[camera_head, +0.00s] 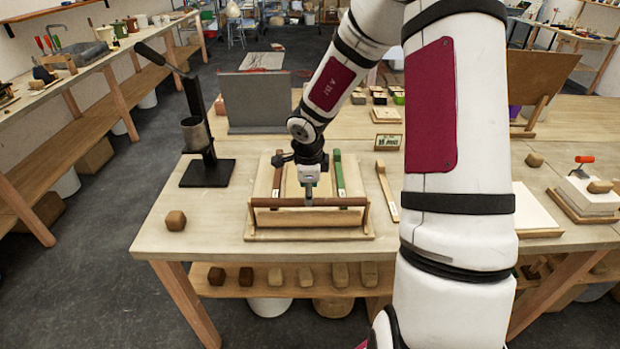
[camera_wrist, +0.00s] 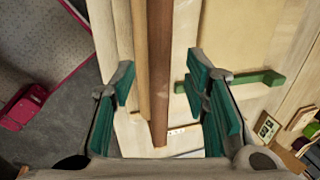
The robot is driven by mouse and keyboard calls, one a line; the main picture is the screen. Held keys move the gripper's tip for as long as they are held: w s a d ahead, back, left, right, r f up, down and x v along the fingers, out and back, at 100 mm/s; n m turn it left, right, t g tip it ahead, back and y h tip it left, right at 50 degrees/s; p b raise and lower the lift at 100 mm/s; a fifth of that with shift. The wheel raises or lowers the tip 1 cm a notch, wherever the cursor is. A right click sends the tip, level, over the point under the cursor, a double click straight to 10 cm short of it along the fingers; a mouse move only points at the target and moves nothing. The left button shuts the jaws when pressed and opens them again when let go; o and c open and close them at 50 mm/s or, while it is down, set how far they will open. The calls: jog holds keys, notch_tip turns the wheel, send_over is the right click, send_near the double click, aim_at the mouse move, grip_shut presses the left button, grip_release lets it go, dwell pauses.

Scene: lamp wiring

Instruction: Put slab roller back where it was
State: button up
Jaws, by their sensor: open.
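The slab roller (camera_head: 340,202) is a dark brown wooden bar lying left to right across the front of a light wooden frame (camera_head: 270,237). It sits between upright end supports. My gripper (camera_head: 308,192) points down at the middle of the bar and hides part of it. In the wrist view, the roller (camera_wrist: 160,50) runs between the two teal fingers of my gripper (camera_wrist: 162,88). The fingers are open, with a gap to the bar on both sides. I cannot tell how far down around the bar they reach.
A black lever press (camera_head: 207,165) stands at left, a grey board (camera_head: 256,103) behind. A loose wooden stick (camera_head: 387,191) lies right of the frame.

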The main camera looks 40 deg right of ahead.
jog(key=w+a+r+n+t+h+p, duration=0.1)
jog(key=w+a+r+n+t, duration=0.15)
jog(key=r, duration=0.65)
jog(key=w+a+r+n+t, duration=0.2)
jog(key=a+r+n+t, duration=0.15)
jog(key=r, duration=0.55)
jog(key=s+a+r+n+t+y, duration=0.2)
jog(key=s+a+r+n+y, duration=0.1)
jog(key=a+r+n, duration=0.6)
jog(key=s+a+r+n+g+y, duration=0.25)
jog(key=s+a+n, duration=0.45)
jog(key=s, duration=0.5)
jog(key=s+d+f+n+g+h, duration=0.1)
jog(key=s+d, duration=0.4)
jog(key=s, duration=1)
jog(key=shift+n+g+h, duration=0.65)
jog(key=shift+n+h, duration=0.25)
jog(key=shift+h, duration=0.05)
jog(key=shift+w+a+f, duration=0.1)
